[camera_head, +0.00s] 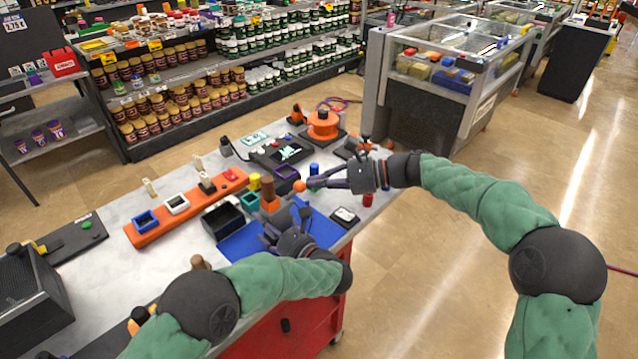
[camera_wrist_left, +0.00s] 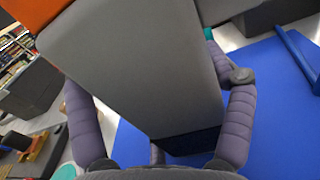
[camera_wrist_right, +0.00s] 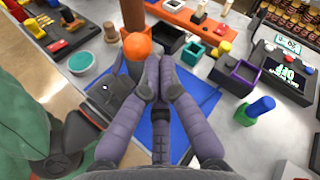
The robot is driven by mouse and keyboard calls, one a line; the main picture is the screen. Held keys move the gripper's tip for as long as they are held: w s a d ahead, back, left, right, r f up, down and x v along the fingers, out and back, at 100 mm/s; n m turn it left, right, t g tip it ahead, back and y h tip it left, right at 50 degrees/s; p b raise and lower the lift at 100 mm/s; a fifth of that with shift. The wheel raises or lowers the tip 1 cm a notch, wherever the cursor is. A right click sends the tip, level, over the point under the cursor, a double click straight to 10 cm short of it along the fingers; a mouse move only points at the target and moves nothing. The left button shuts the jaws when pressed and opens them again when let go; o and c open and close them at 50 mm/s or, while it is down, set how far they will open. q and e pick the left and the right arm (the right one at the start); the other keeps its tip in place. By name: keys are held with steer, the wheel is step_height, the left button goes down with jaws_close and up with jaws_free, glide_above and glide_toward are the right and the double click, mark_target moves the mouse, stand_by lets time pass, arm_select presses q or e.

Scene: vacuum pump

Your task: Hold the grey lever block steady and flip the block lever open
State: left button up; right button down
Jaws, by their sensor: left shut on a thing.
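The grey lever block (camera_wrist_left: 130,60) fills the middle of the left wrist view, between the purple fingers of my left gripper (camera_wrist_left: 160,110). In the head view my left gripper (camera_head: 275,235) is low over the blue mat and largely hides the block. The block lever ends in an orange ball knob (camera_head: 299,186), which also shows in the right wrist view (camera_wrist_right: 143,45). My right gripper (camera_head: 312,184) has its fingertips together, close beside the knob; in its wrist view they overlap the knob's lower edge, and I cannot tell whether they touch it.
The blue mat (camera_head: 238,246) lies under the work area. An orange rail (camera_head: 150,232) with coloured sockets, a dark open box (camera_head: 222,221) and a dark device with a screen (camera_head: 281,153) stand around it. A blue cylinder (camera_wrist_right: 262,106) stands near my right gripper.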

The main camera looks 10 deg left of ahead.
steer(key=shift+a+r, duration=0.1)
steer(key=w+a+r+m+g+h, duration=0.2)
steer(key=w+a+h, duration=0.2)
steer(key=a+h, duration=0.1)
steer(key=shift+a+r+m, duration=0.15)
steer(key=shift+a+m, duration=0.05)
steer(key=shift+m, duration=0.2)
stand_by(0.7)
steer(key=shift+w, duration=0.1)
steer(key=shift+r, duration=0.15)
stand_by(1.3)
steer(key=shift+r, duration=0.65)
